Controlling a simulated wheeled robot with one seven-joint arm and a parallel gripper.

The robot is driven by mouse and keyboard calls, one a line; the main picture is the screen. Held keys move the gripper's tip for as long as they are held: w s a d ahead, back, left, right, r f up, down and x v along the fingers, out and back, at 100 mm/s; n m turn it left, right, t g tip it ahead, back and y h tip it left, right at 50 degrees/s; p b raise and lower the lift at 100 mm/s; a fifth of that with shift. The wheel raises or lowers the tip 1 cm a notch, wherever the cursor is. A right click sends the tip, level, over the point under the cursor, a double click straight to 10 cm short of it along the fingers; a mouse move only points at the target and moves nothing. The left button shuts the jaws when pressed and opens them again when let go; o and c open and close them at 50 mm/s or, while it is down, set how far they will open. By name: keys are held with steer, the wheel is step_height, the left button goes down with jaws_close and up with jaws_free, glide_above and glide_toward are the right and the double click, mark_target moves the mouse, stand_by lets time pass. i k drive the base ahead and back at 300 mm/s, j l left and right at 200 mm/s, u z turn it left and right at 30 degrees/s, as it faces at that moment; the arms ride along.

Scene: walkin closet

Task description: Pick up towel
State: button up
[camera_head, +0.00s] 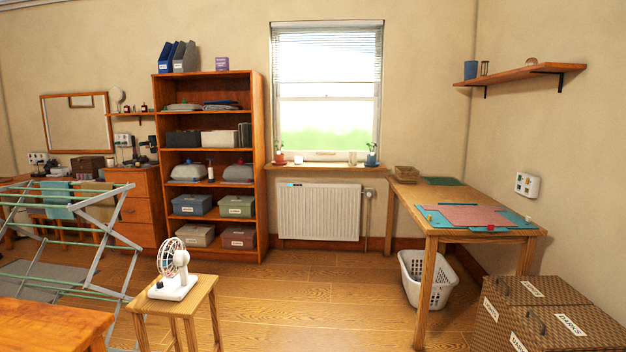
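A teal cloth (58,200) that looks like a towel hangs over the drying rack (98,236) at the left. Folded blue-grey cloth (221,105) lies on an upper shelf of the wooden bookcase (260,165). My gripper is not in this view.
A white fan (174,272) stands on a small wooden stool (198,294) in front. A worktable (432,231), a white basket (429,281) and wicker boxes (540,318) stand at right. The wooden floor (300,295) is clear in the middle.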

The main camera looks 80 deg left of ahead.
mark_target(52, 214)
steer(key=u, duration=3.85)
